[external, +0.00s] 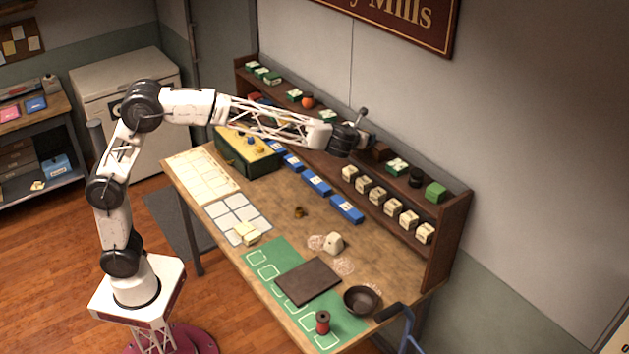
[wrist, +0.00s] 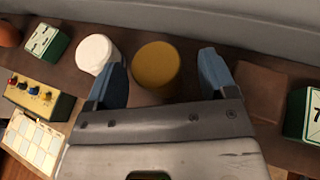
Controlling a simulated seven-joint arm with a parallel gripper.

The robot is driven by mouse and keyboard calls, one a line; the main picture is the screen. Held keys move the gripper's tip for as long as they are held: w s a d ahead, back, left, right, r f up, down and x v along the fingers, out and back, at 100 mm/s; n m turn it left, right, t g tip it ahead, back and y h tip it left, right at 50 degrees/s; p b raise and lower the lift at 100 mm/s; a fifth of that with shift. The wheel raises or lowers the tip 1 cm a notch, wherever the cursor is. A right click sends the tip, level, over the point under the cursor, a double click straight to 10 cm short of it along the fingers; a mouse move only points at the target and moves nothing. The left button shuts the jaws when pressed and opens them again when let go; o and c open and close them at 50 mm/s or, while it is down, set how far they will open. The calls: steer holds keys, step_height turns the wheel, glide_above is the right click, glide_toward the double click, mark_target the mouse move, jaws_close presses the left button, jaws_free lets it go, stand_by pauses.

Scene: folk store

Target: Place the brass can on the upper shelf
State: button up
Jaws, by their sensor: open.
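In the wrist view the brass can (wrist: 157,68) shows its round yellow-brown top. It stands on the dark brown upper shelf (wrist: 68,82), between my gripper's two blue fingers. My gripper (wrist: 162,76) is open, with a visible gap between the can and each finger, the wider gap on the right. In the external view my gripper (external: 366,130) is at the upper shelf, around the middle of its length. The can cannot be made out there, since the gripper covers that spot.
A white can (wrist: 97,55) stands close left of the left finger. A brown block (wrist: 262,92) and a green box (wrist: 303,115) are to the right. An orange ball (external: 308,102) sits farther left on the shelf. The wall rises behind. Cream boxes (external: 378,195) fill the lower shelf.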

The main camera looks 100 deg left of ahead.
step_height(320, 180, up, 8)
steer(key=shift+s+d+f, duration=0.2)
steer(key=shift+d+f, duration=0.05)
steer(key=shift+d, duration=0.15)
stand_by(0.8)
